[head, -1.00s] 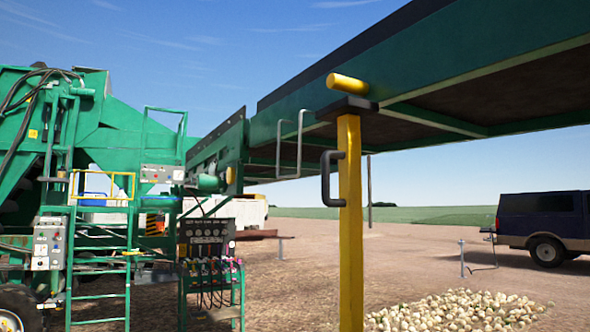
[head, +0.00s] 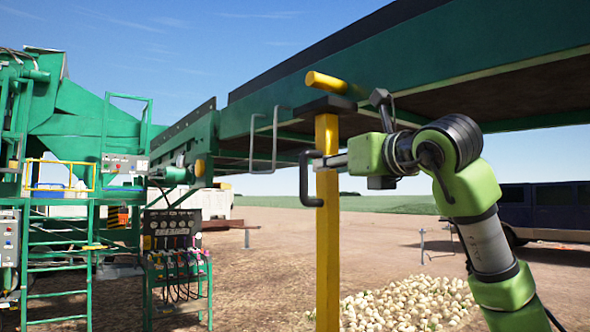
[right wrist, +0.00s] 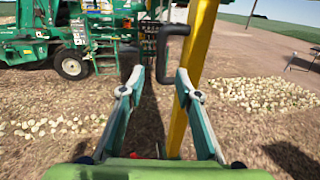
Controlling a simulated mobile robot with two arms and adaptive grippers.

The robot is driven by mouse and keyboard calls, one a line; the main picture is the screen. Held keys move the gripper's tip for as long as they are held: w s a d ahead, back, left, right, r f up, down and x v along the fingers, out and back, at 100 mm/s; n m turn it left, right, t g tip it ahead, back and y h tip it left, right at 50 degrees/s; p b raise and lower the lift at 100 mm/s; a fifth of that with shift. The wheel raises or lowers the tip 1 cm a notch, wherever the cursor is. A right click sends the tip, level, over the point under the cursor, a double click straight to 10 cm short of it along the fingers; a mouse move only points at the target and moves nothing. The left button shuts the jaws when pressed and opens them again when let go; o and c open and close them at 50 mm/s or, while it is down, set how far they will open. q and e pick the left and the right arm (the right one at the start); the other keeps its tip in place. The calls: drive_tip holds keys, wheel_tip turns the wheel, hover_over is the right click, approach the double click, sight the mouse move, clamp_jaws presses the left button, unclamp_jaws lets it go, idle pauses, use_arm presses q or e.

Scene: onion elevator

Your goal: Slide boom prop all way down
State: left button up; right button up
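The boom prop (head: 327,240) is an upright yellow post under the green boom (head: 450,65). It has a black cap (head: 328,106) and a black C-shaped handle (head: 304,180) on its left side. A yellow bar (head: 326,82) sits just above the cap. My right gripper (head: 326,160) reaches across the post at the upper part of the handle. In the right wrist view my right gripper (right wrist: 160,74) is open, its fingertips on either side of the handle's grip (right wrist: 162,55). The right finger overlaps the yellow post (right wrist: 200,40). Contact cannot be told. My left gripper is not in view.
A green machine with a ladder (head: 58,265) and a hose control stand (head: 178,255) stands at left. A pile of onions (head: 405,305) lies right of the post. A dark vehicle (head: 550,210) is parked at right.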

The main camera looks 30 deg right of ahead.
sight(306, 170)
drive_tip(key=w+p, duration=0.1)
drive_tip(key=w, duration=0.3)
drive_tip(key=w+d+p, duration=0.1)
drive_tip(key=w+p, duration=0.1)
drive_tip(key=w, duration=0.2)
drive_tip(key=w+p, duration=0.2)
drive_tip(key=w, duration=0.2)
drive_tip(key=shift+w+d+r, duration=0.15)
drive_tip(key=shift+w+d, duration=0.15)
drive_tip(key=shift+w+d+p, duration=0.1)
drive_tip(key=shift+w+p, duration=0.3)
drive_tip(key=shift+w, duration=0.2)
clamp_jaws()
